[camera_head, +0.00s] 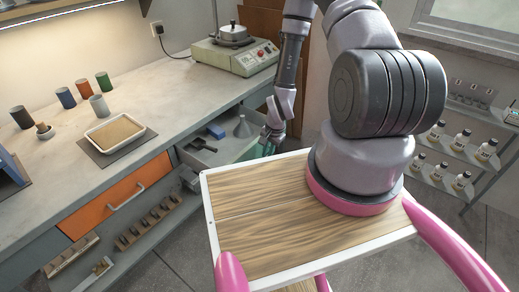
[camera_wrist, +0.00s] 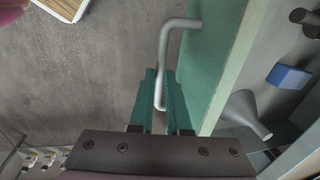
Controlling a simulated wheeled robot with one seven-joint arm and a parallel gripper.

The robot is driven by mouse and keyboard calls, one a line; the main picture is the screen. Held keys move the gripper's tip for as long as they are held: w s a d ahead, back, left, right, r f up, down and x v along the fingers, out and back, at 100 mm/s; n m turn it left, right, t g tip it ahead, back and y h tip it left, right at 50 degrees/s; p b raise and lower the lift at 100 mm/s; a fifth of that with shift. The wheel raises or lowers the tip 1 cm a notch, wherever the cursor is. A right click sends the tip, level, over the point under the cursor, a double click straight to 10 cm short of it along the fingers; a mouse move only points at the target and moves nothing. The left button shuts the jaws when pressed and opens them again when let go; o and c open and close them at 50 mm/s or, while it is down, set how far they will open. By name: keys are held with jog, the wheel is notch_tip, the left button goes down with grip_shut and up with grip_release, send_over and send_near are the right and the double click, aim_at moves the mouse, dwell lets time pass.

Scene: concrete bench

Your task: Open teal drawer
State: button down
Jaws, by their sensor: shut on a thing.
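The teal drawer (camera_wrist: 205,60) is pulled out from under the bench, and its inside shows from above. In the head view its teal front (camera_head: 249,150) is partly hidden by my arm. Its pale bar handle (camera_wrist: 163,60) stands off the front. My gripper (camera_wrist: 161,85) is shut on this handle, with one finger on each side of it. My gripper also shows in the head view (camera_head: 271,139), at the drawer's front. A blue block (camera_head: 216,131) and a grey funnel (camera_head: 242,128) lie in the drawer.
An orange drawer (camera_head: 112,207) is shut to the left, above a shelf of small tools. The bench top (camera_head: 150,95) holds several cups, a tray (camera_head: 114,133) and a hotplate device (camera_head: 236,55). Bottle shelves (camera_head: 455,160) stand at right. Floor before the drawer is clear.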

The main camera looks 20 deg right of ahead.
jog(key=shift+s+d, duration=0.55)
jog(key=shift+s, duration=0.25)
jog(key=c, duration=0.9)
grip_release()
jog(key=r, duration=0.3)
jog(key=s+r, duration=0.1)
jog(key=r, duration=0.3)
jog(key=d+r, duration=0.1)
jog(key=r, duration=0.2)
jog(key=shift+s+d+r, duration=0.1)
jog(key=shift+s+r, duration=0.2)
